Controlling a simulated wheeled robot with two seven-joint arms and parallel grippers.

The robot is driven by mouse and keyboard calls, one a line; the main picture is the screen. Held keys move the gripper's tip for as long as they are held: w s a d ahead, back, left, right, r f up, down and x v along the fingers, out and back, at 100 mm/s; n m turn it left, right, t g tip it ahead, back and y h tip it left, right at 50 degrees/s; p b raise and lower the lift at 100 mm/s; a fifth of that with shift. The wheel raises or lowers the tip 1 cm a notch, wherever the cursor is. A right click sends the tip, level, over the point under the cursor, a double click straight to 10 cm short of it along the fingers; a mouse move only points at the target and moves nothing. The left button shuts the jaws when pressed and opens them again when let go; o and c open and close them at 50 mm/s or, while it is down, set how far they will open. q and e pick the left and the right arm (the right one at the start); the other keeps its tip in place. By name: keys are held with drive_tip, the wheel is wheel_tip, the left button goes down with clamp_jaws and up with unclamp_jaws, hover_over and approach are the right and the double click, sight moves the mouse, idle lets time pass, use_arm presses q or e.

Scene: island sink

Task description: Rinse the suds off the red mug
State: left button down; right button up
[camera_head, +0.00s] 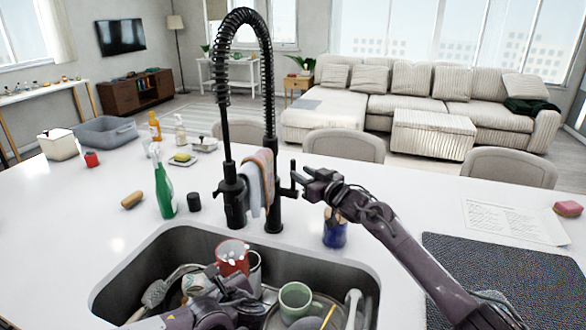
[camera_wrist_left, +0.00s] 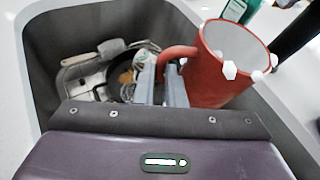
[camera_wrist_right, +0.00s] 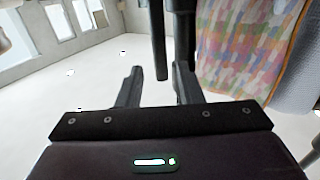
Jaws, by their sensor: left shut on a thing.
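The red mug (camera_head: 232,257) is held upright inside the sink (camera_head: 140,262), below the black faucet (camera_head: 235,195). White suds dot its rim and side. It also shows large in the left wrist view (camera_wrist_left: 222,75). My left gripper (camera_wrist_left: 162,82) is shut on the mug's handle. My right gripper (camera_head: 306,178) is beside the faucet's lever (camera_head: 292,177), above the counter. In the right wrist view its fingers (camera_wrist_right: 157,88) are apart, with a dark rod in front of them. I cannot tell whether they touch the lever. No water stream shows.
The sink also holds a green mug (camera_head: 296,298) and other dishes. A patterned cloth (camera_head: 261,180) hangs on the faucet. A green spray bottle (camera_head: 164,190) stands behind the sink's left, and a blue jar (camera_head: 335,232) stands near my right arm. A dark mat (camera_head: 510,275) lies right.

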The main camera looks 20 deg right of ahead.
sight(295, 169)
drive_tip(key=shift+x, duration=2.5)
clamp_jaws()
